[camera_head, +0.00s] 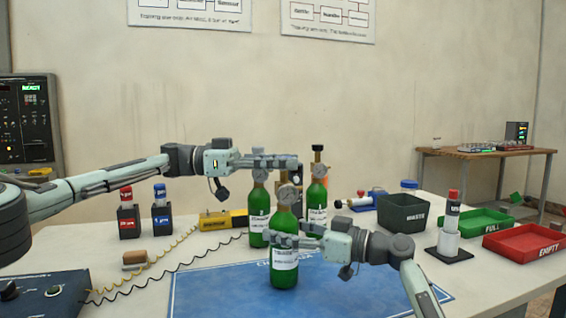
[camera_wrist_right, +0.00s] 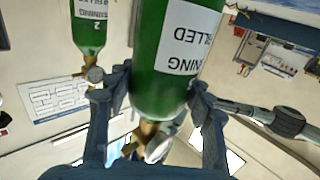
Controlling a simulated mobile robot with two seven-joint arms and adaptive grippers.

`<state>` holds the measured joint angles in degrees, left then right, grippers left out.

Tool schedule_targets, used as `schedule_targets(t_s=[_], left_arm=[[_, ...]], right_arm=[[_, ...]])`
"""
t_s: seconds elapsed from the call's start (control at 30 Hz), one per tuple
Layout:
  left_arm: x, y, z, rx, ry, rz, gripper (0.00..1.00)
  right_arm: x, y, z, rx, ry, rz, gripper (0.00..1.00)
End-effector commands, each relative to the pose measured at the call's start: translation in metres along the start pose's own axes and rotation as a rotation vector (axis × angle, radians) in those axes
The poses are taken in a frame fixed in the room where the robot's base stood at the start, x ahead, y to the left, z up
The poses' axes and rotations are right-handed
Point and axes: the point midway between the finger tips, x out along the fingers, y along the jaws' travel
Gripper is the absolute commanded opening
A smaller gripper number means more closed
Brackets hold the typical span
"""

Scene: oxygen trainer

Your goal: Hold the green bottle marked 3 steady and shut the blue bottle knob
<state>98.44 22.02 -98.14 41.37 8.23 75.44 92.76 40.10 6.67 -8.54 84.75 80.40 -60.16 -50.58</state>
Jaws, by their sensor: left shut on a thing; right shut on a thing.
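A green bottle (camera_head: 284,268) with a white label stands upright in front on the blue mat. My right gripper (camera_head: 300,238) is shut around its body; the right wrist view shows the bottle (camera_wrist_right: 165,75) between the two fingers, upside down, with its brass neck and gauge (camera_wrist_right: 158,148). Its number cannot be read. My left gripper (camera_head: 285,162) is above it, shut at the bottle's top; the knob there is hidden by the fingers, so its colour does not show. Two more green bottles stand behind, one left (camera_head: 258,205) and one right (camera_head: 317,198). A bottle marked 2 (camera_wrist_right: 88,28) shows in the wrist view.
A blue mat (camera_head: 215,292) lies under the front bottle. At right are a dark waste bin (camera_head: 402,213), a capped cylinder on a stand (camera_head: 449,245), a green FULL tray (camera_head: 475,222) and a red EMPTY tray (camera_head: 522,242). Cords and a yellow box (camera_head: 238,219) are at left.

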Motion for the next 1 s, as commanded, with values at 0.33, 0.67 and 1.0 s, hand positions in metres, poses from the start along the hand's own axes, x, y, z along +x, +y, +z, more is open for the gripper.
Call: schedule_targets(t_s=[0.33,0.67,1.0], left_arm=[[0.000,0.000,0.000,0.000,0.000,-0.001,0.51],[-0.012,-0.001,0.000,0.001,0.001,-0.002,0.51],[-0.081,-0.001,0.000,0.000,0.001,-0.004,0.51]], right_arm=[[0.001,-0.001,0.001,0.002,-0.001,-0.003,0.00],[0.000,-0.001,0.001,0.003,-0.001,-0.002,0.00],[0.000,0.000,0.001,0.003,-0.001,-0.001,0.00]])
